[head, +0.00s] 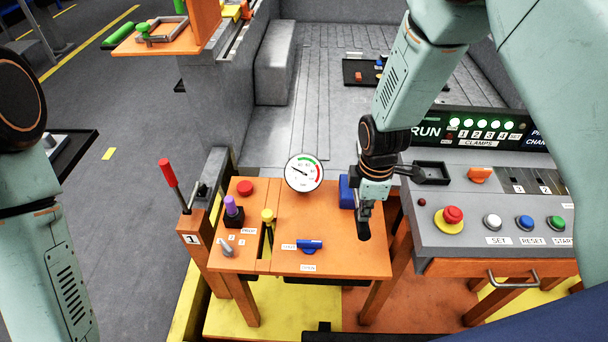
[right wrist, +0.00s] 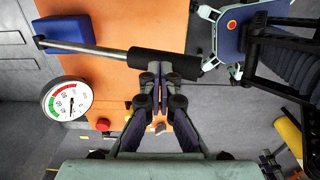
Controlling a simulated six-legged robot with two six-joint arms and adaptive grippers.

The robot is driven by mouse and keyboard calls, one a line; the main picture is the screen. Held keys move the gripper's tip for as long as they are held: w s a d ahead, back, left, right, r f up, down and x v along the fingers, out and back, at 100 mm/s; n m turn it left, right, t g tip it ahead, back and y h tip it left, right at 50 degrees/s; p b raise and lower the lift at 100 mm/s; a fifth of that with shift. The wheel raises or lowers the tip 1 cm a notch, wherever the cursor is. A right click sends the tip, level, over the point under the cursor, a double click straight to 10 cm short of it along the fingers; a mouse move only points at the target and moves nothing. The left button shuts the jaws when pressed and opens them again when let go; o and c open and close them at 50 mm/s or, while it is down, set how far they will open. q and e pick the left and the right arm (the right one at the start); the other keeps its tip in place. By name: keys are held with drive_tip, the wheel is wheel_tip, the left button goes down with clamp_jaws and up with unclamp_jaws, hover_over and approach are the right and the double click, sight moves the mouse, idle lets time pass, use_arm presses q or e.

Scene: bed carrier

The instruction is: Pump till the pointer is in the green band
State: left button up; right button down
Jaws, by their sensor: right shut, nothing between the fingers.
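The gauge (head: 304,173) is a round white dial at the back edge of the orange table; it also shows in the right wrist view (right wrist: 67,100). In the head view its thin pointer points up and left, outside the green band at the top; a red band is on the right. The pump is a blue block (head: 346,192) with a steel lever and a black grip (right wrist: 163,65). My right gripper (right wrist: 160,82) is shut and empty, its fingertips close against the side of the black grip; contact is unclear. My left gripper is out of view.
The orange table (head: 340,262) also carries a blue valve handle (head: 309,245), a red button (head: 245,187), a purple-topped knob (head: 232,206) and a yellow lever (head: 268,216). A red-handled lever (head: 168,172) stands left. A grey control panel (head: 450,235) stands right.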

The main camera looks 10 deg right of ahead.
drive_tip(key=shift+s+f+b, duration=0.75)
drive_tip(key=shift+f+b, duration=1.5)
drive_tip(key=shift+f, duration=2.05)
drive_tip(key=r+p, duration=0.3)
drive_tip(key=r, duration=0.1)
drive_tip(key=w+r+p, duration=0.1)
drive_tip(key=r+p, duration=0.3)
drive_tip(key=r, duration=0.1)
drive_tip(key=w+r+p, duration=0.1)
drive_tip(key=r+p, duration=0.2)
drive_tip(key=r, duration=0.1)
drive_tip(key=shift+w+d+r+p, duration=0.1)
drive_tip(key=shift+w+r+p, duration=0.1)
drive_tip(key=shift+p, duration=0.15)
drive_tip(key=shift+f, duration=0.1)
drive_tip(key=shift+s+f+b, duration=0.25)
drive_tip(key=shift+f+b, duration=0.5)
drive_tip(key=shift+f, duration=0.25)
drive_tip(key=shift+w+r+p, duration=0.15)
drive_tip(key=shift+r+p, duration=0.3)
drive_tip(key=shift+r, duration=0.05)
drive_tip(key=shift+w+r+p, duration=0.15)
drive_tip(key=shift+r+p, duration=0.3)
drive_tip(key=shift+r, duration=0.05)
drive_tip(key=shift+s, duration=0.1)
